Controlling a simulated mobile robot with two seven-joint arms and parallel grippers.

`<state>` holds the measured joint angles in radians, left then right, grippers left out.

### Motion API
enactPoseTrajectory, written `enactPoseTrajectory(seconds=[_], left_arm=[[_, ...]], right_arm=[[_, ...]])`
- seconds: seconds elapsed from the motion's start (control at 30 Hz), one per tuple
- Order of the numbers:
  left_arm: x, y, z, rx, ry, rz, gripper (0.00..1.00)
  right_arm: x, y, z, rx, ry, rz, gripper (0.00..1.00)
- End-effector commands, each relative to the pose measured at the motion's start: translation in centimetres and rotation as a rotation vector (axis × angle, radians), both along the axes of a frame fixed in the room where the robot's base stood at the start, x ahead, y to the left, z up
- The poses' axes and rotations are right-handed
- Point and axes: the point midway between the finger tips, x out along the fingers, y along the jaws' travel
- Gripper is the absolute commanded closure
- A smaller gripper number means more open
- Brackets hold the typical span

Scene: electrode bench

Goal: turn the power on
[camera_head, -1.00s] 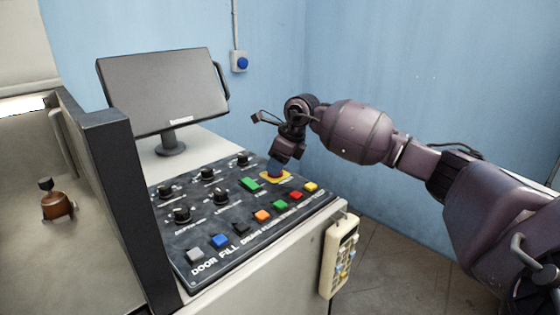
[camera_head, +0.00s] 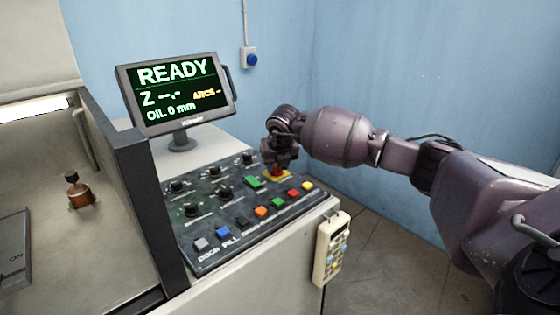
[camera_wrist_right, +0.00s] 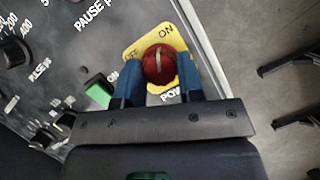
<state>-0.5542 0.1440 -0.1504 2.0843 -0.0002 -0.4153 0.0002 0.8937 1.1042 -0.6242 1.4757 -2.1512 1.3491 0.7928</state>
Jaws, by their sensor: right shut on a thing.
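The red power knob (camera_head: 277,171) sits on a yellow plate at the far right corner of the control panel. In the right wrist view the knob (camera_wrist_right: 159,64) has a pale stripe, and the yellow plate (camera_wrist_right: 134,51) reads OFF and ON. My right gripper (camera_head: 279,160) is over the knob, its blue fingers (camera_wrist_right: 161,88) shut on the knob's two sides. The monitor (camera_head: 178,93) is lit and reads READY, with Z, ARCS and OIL 0 mm lines. My left gripper is not in view.
The control panel (camera_head: 215,205) carries black dials and several coloured buttons, a green one (camera_head: 253,182) close to the knob. A handheld pendant (camera_head: 331,246) hangs on the cabinet's right side. A tank with a copper-coloured piece (camera_head: 80,193) is at left.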

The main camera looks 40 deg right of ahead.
Motion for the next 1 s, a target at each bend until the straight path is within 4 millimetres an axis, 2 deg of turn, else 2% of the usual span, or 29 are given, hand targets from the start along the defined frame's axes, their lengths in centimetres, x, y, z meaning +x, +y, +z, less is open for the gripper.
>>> enactPoseTrajectory(seconds=[0.03,0.4,0.93,0.97,1.0], left_arm=[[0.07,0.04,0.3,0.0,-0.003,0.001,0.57],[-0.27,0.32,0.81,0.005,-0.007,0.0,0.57],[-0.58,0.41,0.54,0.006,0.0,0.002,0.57],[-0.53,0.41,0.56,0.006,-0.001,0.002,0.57],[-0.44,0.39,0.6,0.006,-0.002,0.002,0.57]], right_arm=[[0.0,0.06,0.44,0.0,-0.003,-0.031,0.89],[0.04,0.11,0.12,0.001,0.001,-0.185,0.89],[0.03,0.11,-0.07,0.001,0.002,-0.209,0.89],[0.03,0.1,-0.07,0.001,0.002,-0.209,0.64],[0.03,0.1,-0.07,0.001,0.002,-0.209,0.58]])
